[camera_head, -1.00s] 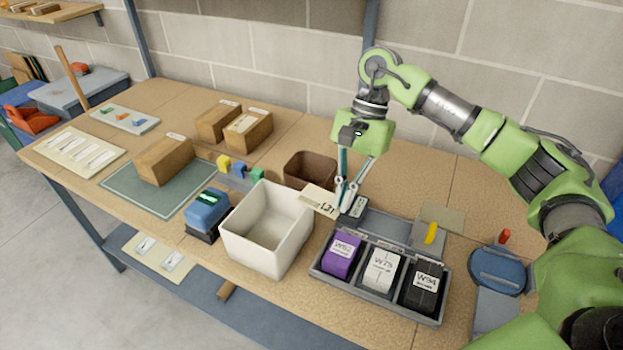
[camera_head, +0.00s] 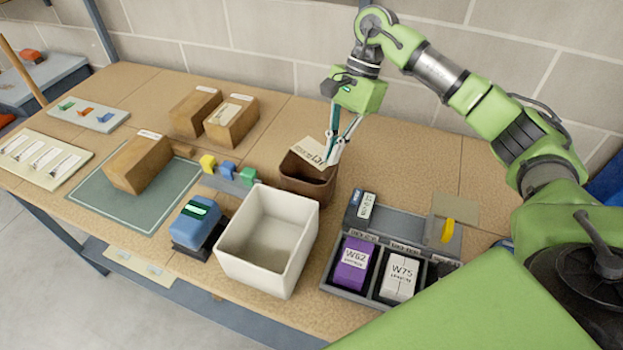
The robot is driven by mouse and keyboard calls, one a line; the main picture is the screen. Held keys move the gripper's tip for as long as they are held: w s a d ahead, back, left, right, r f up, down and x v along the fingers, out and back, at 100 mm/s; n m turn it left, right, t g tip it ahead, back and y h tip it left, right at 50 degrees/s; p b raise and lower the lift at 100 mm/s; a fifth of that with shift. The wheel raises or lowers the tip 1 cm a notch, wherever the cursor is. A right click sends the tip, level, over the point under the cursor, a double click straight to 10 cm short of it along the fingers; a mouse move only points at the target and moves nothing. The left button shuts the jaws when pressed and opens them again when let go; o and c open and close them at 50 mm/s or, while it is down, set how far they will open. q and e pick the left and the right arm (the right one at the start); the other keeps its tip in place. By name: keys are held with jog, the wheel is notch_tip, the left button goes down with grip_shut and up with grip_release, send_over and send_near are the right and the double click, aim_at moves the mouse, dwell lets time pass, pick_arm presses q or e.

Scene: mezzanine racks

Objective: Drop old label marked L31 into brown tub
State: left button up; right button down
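My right gripper (camera_head: 333,158) is shut on a cream label (camera_head: 308,152) with dark lettering. The text is hard to read now; it read L31 in the earlier picture. The label is tilted and hangs over the mouth of the brown tub (camera_head: 306,187), near its back right side. The gripper fingers are just above the tub's right rim. My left gripper does not show.
A white bin (camera_head: 268,240) stands in front of the tub. A grey tray (camera_head: 394,232) with labelled purple, white and dark blocks is to the right. Coloured blocks (camera_head: 228,171) and a blue device (camera_head: 196,222) are to the left. Cardboard boxes (camera_head: 138,163) stand further left.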

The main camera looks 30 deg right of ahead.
jog(key=f, duration=0.2)
jog(key=f+b, duration=0.1)
jog(key=shift+w, duration=0.25)
jog(key=shift+f, duration=0.45)
jog(key=c, duration=2.3)
grip_release()
jog(key=shift+o, duration=0.6)
jog(key=shift+r, duration=0.2)
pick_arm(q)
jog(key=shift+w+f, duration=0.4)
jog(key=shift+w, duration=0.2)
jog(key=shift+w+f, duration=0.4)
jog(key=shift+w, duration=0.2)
pick_arm(e)
jog(key=v, duration=1.1)
jog(key=shift+d+r, duration=0.2)
jog(key=shift+r, duration=0.05)
